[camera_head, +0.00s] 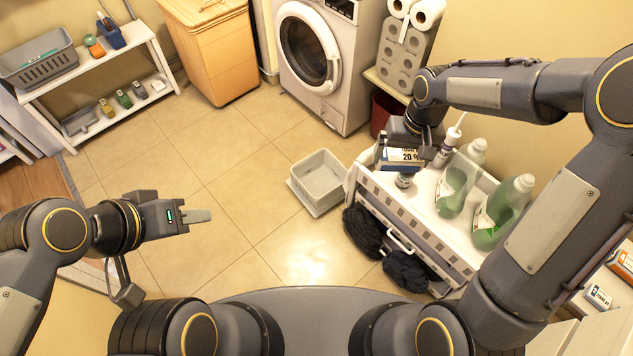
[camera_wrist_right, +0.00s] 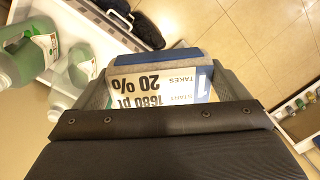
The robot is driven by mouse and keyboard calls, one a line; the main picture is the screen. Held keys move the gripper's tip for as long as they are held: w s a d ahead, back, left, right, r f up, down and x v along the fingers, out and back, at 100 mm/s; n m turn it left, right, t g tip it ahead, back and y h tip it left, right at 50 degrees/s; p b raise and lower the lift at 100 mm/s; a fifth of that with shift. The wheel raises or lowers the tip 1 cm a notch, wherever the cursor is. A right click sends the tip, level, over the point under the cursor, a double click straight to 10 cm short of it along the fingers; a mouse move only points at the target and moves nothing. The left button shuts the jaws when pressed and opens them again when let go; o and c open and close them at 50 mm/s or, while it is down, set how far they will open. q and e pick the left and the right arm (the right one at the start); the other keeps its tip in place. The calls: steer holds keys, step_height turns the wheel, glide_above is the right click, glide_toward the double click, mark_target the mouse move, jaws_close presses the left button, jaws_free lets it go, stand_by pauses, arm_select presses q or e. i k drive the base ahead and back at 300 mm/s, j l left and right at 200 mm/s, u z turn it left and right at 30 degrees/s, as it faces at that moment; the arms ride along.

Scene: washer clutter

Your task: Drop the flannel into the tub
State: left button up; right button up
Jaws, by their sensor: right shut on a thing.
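The grey tub (camera_head: 321,181), an open rectangular basin, stands on the floor at the middle, beside the white cart. No flannel can be made out for certain; two dark cloth bundles (camera_head: 363,232) (camera_head: 407,270) are at the cart's front. My right gripper (camera_head: 405,160) is over the cart's far end, shut on a blue and white printed box (camera_head: 400,155). The right wrist view shows this box (camera_wrist_right: 160,88) between its fingers (camera_wrist_right: 158,85). My left gripper (camera_head: 198,216) is over the floor at left, seen edge-on, holding nothing visible.
The white cart (camera_head: 425,200) carries green bottles (camera_head: 457,185) (camera_head: 502,213) and smaller bottles near my right gripper. A washer (camera_head: 318,60), wooden hamper (camera_head: 215,50), dark red bin (camera_head: 384,112) and white shelf (camera_head: 100,75) stand further back. The tiled floor left of the tub is clear.

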mark_target(323, 185)
steer(key=i+j+z, duration=0.15)
steer(key=i+j, duration=0.7)
steer(key=i+j+z, duration=0.1)
steer(key=i+j, duration=0.8)
